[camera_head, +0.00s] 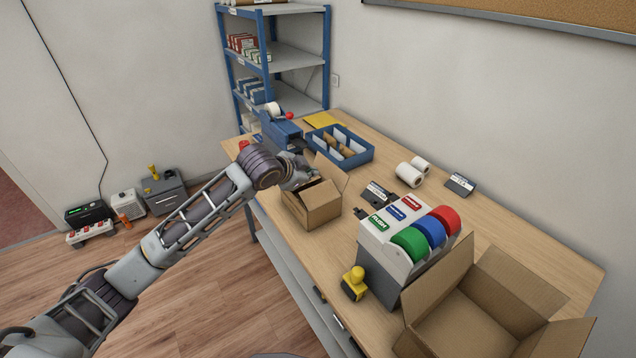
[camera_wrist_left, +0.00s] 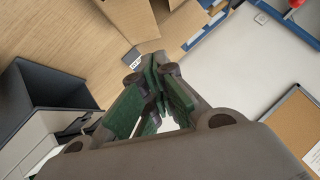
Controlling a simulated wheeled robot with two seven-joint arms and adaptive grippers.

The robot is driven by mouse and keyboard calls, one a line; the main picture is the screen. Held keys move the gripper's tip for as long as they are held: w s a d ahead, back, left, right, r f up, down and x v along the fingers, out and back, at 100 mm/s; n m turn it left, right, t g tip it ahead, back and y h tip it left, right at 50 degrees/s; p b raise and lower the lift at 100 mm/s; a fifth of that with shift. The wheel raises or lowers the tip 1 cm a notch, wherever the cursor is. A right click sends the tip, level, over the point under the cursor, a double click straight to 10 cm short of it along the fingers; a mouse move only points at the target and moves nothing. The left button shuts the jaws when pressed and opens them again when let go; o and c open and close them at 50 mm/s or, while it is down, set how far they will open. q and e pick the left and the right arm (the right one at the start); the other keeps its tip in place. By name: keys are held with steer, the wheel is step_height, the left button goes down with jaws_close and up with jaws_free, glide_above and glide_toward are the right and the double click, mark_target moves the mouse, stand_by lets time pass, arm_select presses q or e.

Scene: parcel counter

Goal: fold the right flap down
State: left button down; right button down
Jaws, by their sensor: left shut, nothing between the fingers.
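A small brown cardboard box (camera_head: 312,207) stands on the counter in the head view, left of the label dispenser. One flap (camera_head: 331,171) stands up at its back right. Another flap lies low across the top, and the dark opening shows in part. My left gripper (camera_head: 312,173) is over the back left of the box, shut and empty, and hides part of that rim. Whether it touches a flap I cannot tell. In the left wrist view the green fingers (camera_wrist_left: 157,82) are together, and parts of the box (camera_wrist_left: 135,15) show beyond them. My right gripper is out of view.
A label dispenser (camera_head: 377,247) with colored rolls stands right of the box, a yellow-handled stamp (camera_head: 354,282) before it. A large open carton (camera_head: 462,325) is at the front right. A blue tray (camera_head: 367,157) and white rolls (camera_head: 405,176) lie behind.

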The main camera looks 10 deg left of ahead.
arm_select(q)
steer(key=shift+p+x, duration=0.9)
steer(key=shift+x, duration=3.9)
steer(key=shift+w+a+f+p, duration=0.2)
steer(key=shift+w+f, duration=0.05)
steer(key=shift+f, duration=0.35)
steer(key=shift+w+a+f+p, duration=0.15)
steer(key=shift+w+a+f, duration=0.15)
steer(key=shift+f, duration=0.3)
steer(key=shift+w+a+f+p, duration=0.15)
steer(key=shift+w+f+p, duration=0.1)
steer(key=shift+f, duration=0.35)
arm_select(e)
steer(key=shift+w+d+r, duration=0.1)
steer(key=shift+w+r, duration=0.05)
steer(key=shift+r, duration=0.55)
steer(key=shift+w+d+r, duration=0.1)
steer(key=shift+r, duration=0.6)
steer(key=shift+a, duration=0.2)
arm_select(q)
steer(key=shift+w+f, duration=0.1)
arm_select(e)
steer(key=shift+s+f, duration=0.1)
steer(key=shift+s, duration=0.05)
